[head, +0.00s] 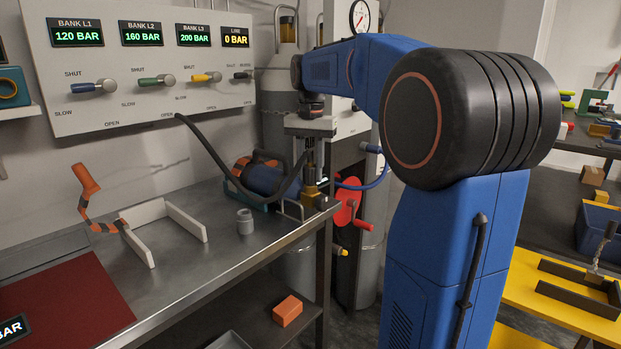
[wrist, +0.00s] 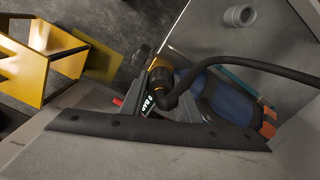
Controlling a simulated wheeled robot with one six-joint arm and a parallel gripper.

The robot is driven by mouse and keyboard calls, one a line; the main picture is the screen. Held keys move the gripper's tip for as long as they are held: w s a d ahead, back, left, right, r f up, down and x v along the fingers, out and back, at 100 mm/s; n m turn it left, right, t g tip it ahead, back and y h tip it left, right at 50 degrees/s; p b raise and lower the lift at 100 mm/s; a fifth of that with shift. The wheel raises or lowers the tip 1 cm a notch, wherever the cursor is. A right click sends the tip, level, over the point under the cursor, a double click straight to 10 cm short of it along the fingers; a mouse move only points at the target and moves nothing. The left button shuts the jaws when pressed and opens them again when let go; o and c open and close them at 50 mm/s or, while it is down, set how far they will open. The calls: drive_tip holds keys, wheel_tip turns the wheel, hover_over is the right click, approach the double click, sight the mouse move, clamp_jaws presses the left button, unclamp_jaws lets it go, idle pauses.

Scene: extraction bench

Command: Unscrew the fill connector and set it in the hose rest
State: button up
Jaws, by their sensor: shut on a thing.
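My gripper (head: 311,180) points down over the right end of the steel bench. It is shut on the fill connector (wrist: 160,82), a dark fitting with a brass-coloured band at the end of the black hose. In the head view the jaws mostly hide the connector, above a brass-coloured block (head: 311,196). The black hose (head: 213,152) arches from the connector across the blue cylinder (head: 262,178). I cannot tell whether the connector's thread is still engaged. A small grey hollow cup (head: 245,222), possibly the hose rest, stands upright and empty on the bench; it also shows in the wrist view (wrist: 240,15).
A white bracket frame (head: 140,246) and an orange-and-black striped item (head: 90,185) are at the bench's left. The valve panel (head: 140,60) shows the line at 0 BAR. A red crank wheel (head: 347,205) is beyond the bench's right end. Bench space around the cup is clear.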

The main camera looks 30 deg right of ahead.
drive_tip(key=n, duration=1.3)
drive_tip(key=shift+n, duration=0.3)
drive_tip(key=o, duration=1.2)
drive_tip(key=shift+c, duration=0.2)
drive_tip(key=m, duration=0.4)
drive_tip(key=shift+m, duration=0.4)
drive_tip(key=m, duration=0.5)
drive_tip(key=shift+m, duration=0.4)
drive_tip(key=m, duration=0.5)
drive_tip(key=shift+m, duration=0.4)
drive_tip(key=m, duration=0.5)
